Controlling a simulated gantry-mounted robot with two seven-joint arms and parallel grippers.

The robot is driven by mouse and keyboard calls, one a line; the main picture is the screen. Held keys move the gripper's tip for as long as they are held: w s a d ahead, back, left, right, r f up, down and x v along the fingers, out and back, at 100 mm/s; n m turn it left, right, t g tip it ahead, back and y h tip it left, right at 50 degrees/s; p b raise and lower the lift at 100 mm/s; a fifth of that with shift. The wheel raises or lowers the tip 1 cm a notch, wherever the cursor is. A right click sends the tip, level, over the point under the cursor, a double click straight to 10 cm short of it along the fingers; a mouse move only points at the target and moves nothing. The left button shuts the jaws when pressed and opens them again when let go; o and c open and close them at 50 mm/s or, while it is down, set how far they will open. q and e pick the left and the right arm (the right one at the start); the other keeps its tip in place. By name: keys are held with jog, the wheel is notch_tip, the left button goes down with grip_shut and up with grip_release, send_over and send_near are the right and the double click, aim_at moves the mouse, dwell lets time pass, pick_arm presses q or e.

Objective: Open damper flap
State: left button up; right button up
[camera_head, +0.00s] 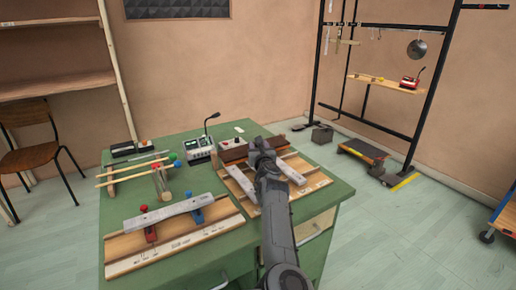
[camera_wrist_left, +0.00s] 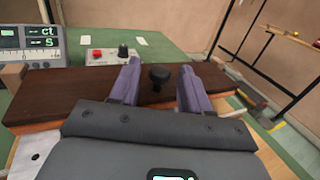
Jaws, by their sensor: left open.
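The damper flap appears to be the dark brown wooden board (camera_wrist_left: 60,90) with an orange-tinted lower edge, lying across the left wrist view. A black round knob (camera_wrist_left: 158,76) stands on it. My left gripper (camera_wrist_left: 158,82) is open, its two purple fingers on either side of the knob. I cannot tell whether they touch it. In the head view the same gripper (camera_head: 262,146) is over the right part of the green table, and it partly hides the brown board (camera_head: 234,154). My right gripper is in neither view.
On the green table (camera_head: 215,250) stand a meter (camera_head: 199,149) and a control box with a red button (camera_wrist_left: 105,56). A grey bar (camera_head: 172,214) lies on a wooden base at front left. A wooden stand with sticks (camera_head: 135,172) is at the left.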

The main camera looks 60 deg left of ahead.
pick_arm(q)
jog(key=shift+b+x, duration=0.35)
jog(key=shift+x, duration=0.95)
jog(key=shift+d, duration=0.1)
jog(key=shift+c, duration=0.5)
grip_shut()
